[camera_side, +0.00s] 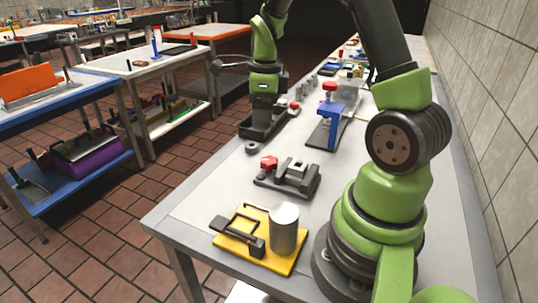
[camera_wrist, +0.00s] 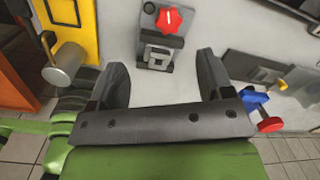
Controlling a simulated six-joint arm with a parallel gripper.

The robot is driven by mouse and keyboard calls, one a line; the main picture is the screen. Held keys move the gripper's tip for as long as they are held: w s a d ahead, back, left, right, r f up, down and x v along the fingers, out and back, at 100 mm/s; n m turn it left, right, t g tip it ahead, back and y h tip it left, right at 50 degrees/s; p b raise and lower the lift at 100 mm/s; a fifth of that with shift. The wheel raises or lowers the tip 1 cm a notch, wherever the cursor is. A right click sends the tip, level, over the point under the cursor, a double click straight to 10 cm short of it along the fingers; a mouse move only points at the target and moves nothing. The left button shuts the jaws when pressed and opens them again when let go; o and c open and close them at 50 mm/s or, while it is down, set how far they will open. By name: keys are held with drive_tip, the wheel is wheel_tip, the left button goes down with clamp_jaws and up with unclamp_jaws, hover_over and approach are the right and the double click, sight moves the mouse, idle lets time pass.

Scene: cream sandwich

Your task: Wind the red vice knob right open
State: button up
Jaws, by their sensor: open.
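The small dark vice (camera_side: 290,178) sits on the grey bench in the side view. Its red star-shaped knob (camera_side: 268,162) is at its left end. In the wrist view, the vice (camera_wrist: 157,57) shows at the top middle, with the red knob (camera_wrist: 170,20) and its white pointer mark above it. My gripper (camera_wrist: 162,66) is open and empty, its two dark fingers apart on either side of the vice in that picture. In the side view, my gripper (camera_side: 270,128) hangs above the bench, beyond the vice and apart from the knob.
A yellow board (camera_side: 232,249) with a grey cylinder (camera_side: 284,229) stands at the near bench end. A blue stand (camera_side: 334,133) with a red knob (camera_side: 330,87) is behind the vice, to the right. Bare bench lies left of the vice.

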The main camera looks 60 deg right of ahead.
sight(269, 160)
drive_tip(key=f+m, duration=0.1)
drive_tip(key=f, duration=0.3)
drive_tip(key=d+f+m, duration=0.1)
drive_tip(key=f, duration=0.4)
drive_tip(key=d+f+m, duration=0.1)
drive_tip(key=f, duration=0.3)
drive_tip(key=shift+s+d+f+m+g, duration=0.15)
drive_tip(key=shift+s+f+m+g, duration=0.05)
drive_tip(key=shift+f+m+g, duration=0.2)
